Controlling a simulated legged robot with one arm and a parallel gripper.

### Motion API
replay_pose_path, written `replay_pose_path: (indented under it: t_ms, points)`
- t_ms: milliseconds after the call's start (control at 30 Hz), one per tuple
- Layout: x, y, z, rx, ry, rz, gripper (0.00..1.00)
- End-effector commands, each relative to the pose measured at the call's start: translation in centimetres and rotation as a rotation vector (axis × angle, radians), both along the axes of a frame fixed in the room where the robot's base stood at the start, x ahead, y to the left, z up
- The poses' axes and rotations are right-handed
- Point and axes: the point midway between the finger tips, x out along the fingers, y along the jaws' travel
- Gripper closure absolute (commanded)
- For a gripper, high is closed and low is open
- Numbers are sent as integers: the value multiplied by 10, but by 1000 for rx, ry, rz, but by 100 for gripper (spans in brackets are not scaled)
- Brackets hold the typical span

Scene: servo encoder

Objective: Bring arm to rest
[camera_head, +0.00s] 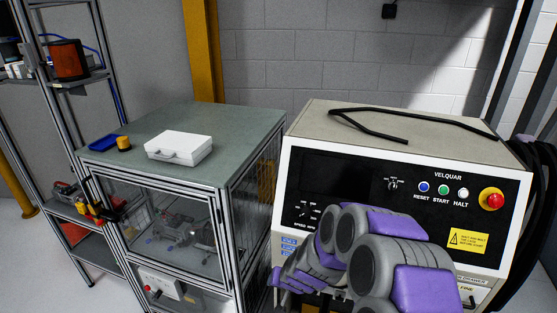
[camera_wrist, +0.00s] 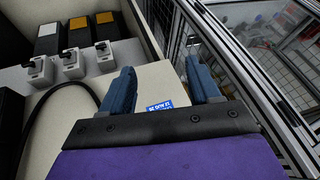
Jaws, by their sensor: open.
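My arm, purple and grey, reaches from the bottom right across the front of the VELQUAR machine (camera_head: 320,170) in the head view. In that view its end lies low, near the machine's left side, and the fingers are hard to make out. In the wrist view my gripper (camera_wrist: 163,88) has two blue fingers standing well apart, with nothing held between them. Behind and between the fingers is a cream surface with a small blue label (camera_wrist: 160,106). I cannot tell how far the fingers are from it. My arm hides the lower front of the machine.
A framed clear-walled enclosure (camera_head: 232,200) stands left of the machine, with a white case (camera_head: 180,146) and a blue tray (camera_head: 103,142) on top. Several grey switch units (camera_wrist: 72,63) and a black cable (camera_wrist: 65,88) lie left of my fingers. A red button (camera_head: 491,199) sits at the panel's right.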

Motion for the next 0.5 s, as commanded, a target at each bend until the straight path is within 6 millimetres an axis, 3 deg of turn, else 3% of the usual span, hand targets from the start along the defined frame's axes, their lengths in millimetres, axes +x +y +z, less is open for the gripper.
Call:
replay_pose_path:
  t_ms: [100,233,500]
  points:
    - [-25,5,32,26,38,66,38]
    - [-59,5,61,32,95,133,38]
    - [-143,-18,110,-10,226,230,38]
